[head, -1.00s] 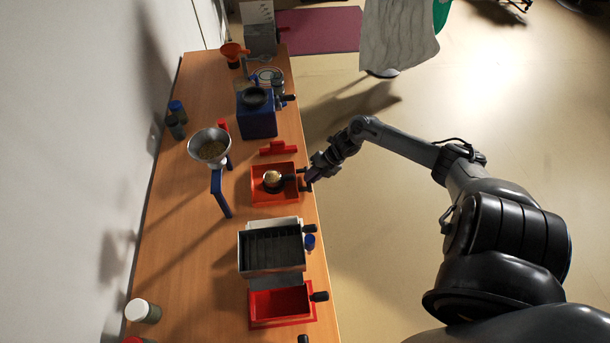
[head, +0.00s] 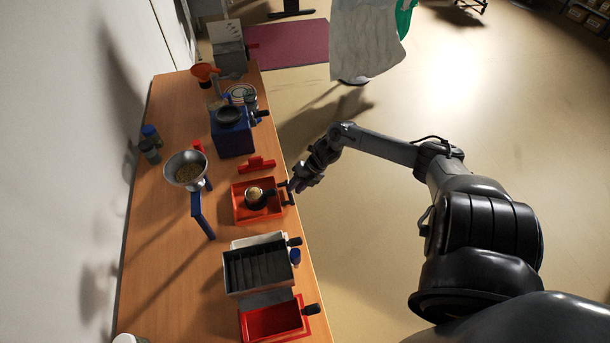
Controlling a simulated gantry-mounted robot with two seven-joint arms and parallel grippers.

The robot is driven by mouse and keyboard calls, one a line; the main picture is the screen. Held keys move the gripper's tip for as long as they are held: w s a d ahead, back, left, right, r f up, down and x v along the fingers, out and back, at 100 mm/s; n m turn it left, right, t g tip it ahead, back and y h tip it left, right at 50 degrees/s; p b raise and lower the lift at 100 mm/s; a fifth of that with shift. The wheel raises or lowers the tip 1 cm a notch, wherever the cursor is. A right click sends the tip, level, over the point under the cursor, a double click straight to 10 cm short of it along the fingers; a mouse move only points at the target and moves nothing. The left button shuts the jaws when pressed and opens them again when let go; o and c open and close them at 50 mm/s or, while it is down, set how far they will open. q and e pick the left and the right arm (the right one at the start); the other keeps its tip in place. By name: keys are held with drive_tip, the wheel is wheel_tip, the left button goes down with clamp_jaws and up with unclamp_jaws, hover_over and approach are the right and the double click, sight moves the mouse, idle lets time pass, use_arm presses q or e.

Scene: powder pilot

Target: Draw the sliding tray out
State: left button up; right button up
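A shallow red tray (head: 240,213) sits near the right edge of the wooden bench, holding a dark round cup with pale contents (head: 255,194). A dark handle (head: 291,196) is at the tray's right side, by the bench edge. My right gripper (head: 296,187) is at this handle, reaching in from the right. Its fingers are small and dark, so I cannot tell whether they are closed on the handle. My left gripper is not in view.
A metal funnel (head: 186,170) on a blue stand is left of the tray. A blue box unit (head: 232,138) stands behind it. A slotted metal box (head: 258,266) and another red tray (head: 272,321) are in front. The floor to the right is open.

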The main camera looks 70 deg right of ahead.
drive_tip(key=p+v, duration=0.2)
drive_tip(key=v, duration=0.7)
drive_tip(key=shift+r, duration=0.2)
drive_tip(key=shift+s, duration=0.1)
